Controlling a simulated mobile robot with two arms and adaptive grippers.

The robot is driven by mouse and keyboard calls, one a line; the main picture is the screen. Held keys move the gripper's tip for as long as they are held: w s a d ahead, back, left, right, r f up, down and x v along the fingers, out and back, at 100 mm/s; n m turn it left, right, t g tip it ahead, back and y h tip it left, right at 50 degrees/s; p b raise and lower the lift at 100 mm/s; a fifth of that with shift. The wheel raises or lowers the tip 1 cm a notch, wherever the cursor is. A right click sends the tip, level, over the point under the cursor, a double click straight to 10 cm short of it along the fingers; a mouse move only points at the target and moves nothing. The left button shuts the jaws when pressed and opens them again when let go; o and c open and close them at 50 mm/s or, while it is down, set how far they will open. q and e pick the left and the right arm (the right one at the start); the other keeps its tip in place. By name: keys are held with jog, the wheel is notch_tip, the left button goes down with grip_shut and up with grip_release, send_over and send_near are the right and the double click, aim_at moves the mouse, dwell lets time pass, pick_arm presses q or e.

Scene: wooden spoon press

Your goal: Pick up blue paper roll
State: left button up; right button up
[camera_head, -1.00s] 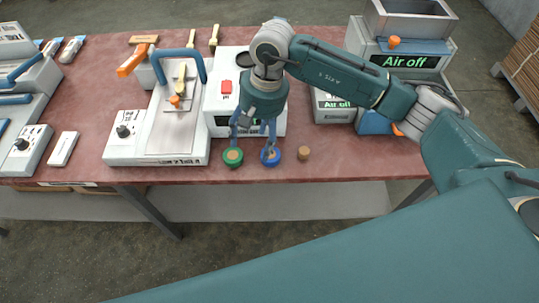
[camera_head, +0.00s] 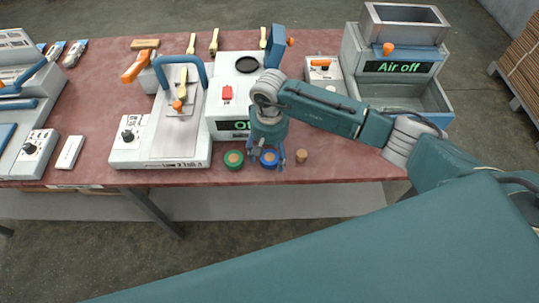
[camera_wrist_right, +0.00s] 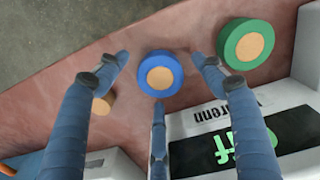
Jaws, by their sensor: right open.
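The blue paper roll (camera_head: 269,159) lies flat near the front edge of the red table, partly behind my fingers in the head view. In the right wrist view the blue roll (camera_wrist_right: 160,74) shows fully, with a tan core, and sits between the spread fingers. My right gripper (camera_head: 267,160) is open above it, pointing down, and holds nothing; its fingers also show in the wrist view (camera_wrist_right: 158,80). I see no contact with the roll. My left gripper is not in view.
A green roll (camera_head: 233,159) lies left of the blue one, and a small wooden cylinder (camera_head: 301,156) lies right of it. A white device (camera_head: 233,97) with a display stands just behind. The table's front edge (camera_head: 330,178) is close.

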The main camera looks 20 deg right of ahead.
jog(key=shift+f, duration=0.25)
jog(key=c, duration=1.2)
jog(key=shift+r, duration=0.15)
